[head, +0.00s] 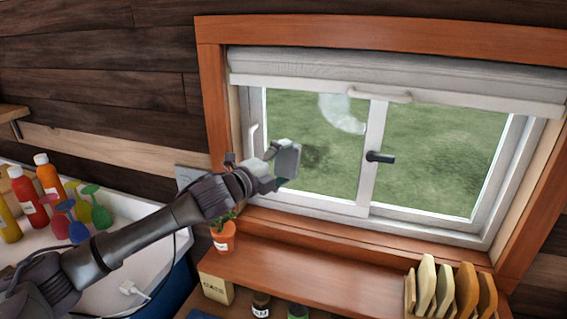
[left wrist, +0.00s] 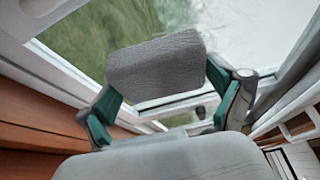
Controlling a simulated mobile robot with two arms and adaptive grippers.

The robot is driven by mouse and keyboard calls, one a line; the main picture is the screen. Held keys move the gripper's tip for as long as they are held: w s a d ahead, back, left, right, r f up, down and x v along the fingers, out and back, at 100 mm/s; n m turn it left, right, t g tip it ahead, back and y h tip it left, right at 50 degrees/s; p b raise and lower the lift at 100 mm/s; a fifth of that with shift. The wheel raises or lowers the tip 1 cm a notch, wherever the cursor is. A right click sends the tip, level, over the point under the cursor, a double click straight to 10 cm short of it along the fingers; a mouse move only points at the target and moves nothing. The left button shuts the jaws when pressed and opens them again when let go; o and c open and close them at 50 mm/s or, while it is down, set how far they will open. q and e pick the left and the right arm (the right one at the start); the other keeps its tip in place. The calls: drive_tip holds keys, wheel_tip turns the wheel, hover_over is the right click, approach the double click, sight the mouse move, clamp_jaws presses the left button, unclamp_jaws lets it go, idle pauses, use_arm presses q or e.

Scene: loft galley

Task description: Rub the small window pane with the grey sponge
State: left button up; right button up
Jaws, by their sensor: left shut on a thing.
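The grey sponge (left wrist: 155,68) is a rounded block held between the teal-padded fingers of my left gripper (left wrist: 165,100). In the head view the sponge (head: 288,161) is in front of the lower left part of the left window pane (head: 340,170). I cannot tell whether it touches the glass. The pane also shows behind the sponge in the left wrist view (left wrist: 85,45). A whitish cloudy smear (head: 343,114) is on the upper part of this pane. My left gripper (head: 280,172) is shut on the sponge. My right gripper is not in view.
A white roller blind (head: 390,80) hangs over the window top. A black handle (head: 380,157) sits on the middle frame. A potted plant (head: 223,236) stands below my left arm. Wooden boards (head: 445,288) stand at lower right. Bottles (head: 30,195) stand at left.

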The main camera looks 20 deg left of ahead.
use_arm(q)
drive_tip(key=shift+w+p, duration=0.4)
drive_tip(key=shift+w, duration=0.25)
